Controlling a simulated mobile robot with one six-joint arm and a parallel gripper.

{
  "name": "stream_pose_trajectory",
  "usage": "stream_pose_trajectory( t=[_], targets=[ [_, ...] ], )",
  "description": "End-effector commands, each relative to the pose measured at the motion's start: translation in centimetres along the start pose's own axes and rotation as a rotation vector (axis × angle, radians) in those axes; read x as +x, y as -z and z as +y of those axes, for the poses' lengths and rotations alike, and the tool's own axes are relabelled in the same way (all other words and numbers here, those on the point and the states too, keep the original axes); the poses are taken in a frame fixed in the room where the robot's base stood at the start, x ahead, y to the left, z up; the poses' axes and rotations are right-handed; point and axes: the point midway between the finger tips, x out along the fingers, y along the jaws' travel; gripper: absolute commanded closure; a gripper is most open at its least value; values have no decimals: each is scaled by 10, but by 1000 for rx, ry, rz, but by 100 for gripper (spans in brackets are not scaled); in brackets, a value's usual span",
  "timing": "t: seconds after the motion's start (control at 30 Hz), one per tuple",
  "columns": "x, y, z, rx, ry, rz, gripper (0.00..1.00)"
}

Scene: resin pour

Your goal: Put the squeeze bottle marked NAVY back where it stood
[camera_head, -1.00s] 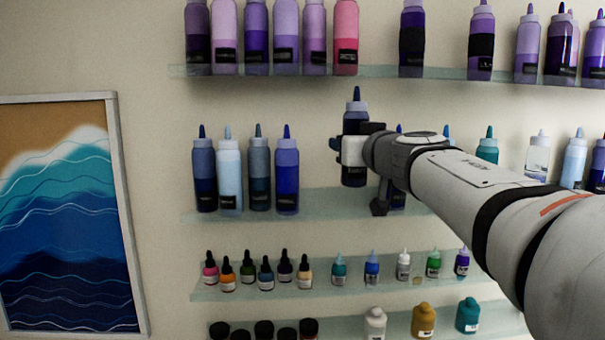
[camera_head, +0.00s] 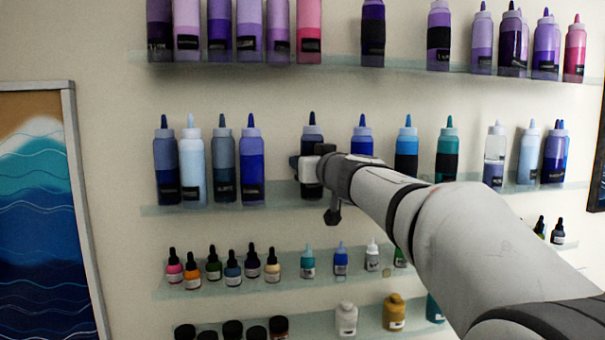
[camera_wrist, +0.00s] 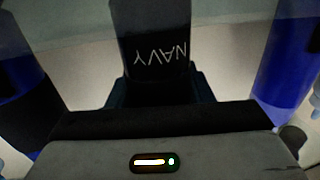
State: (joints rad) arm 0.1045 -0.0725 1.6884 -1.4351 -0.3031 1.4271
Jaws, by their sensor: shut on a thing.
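The dark navy squeeze bottle (camera_head: 312,133) is upright in my gripper (camera_head: 309,168), at the second shelf (camera_head: 285,196) from the top. Its label reads NAVY, upside down, in the wrist view (camera_wrist: 160,55). My gripper is shut around its body, and the gripper and wrist hide part of it. Its base is about level with the shelf top; I cannot tell whether it touches. A blue bottle (camera_head: 251,160) stands to its left with a gap, and another blue bottle (camera_head: 361,138) stands to its right. Blue bottles flank it in the wrist view.
Purple and pink bottles stand on the upper shelf (camera_head: 340,58). Small dropper bottles stand on the shelf below (camera_head: 210,290). More bottles, including a teal one (camera_head: 447,150), stand to the right. A framed wave picture (camera_head: 40,220) hangs at left.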

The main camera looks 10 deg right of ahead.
Motion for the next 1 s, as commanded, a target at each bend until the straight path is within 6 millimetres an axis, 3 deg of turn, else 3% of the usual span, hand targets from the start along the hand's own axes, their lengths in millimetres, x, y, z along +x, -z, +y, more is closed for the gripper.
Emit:
stream_pose_trajectory(
  t=[0.37, 0.4, 0.67, 1.0],
  targets=[
    [1, -4, 0, 0, -1, 1, 76],
    [1, -5, 1, -1, -1, 0, 53],
    [1, -4, 1, 0, -1, 0, 32],
    [-2, 1, 1, -1, -2, 1, 32]
  ],
)
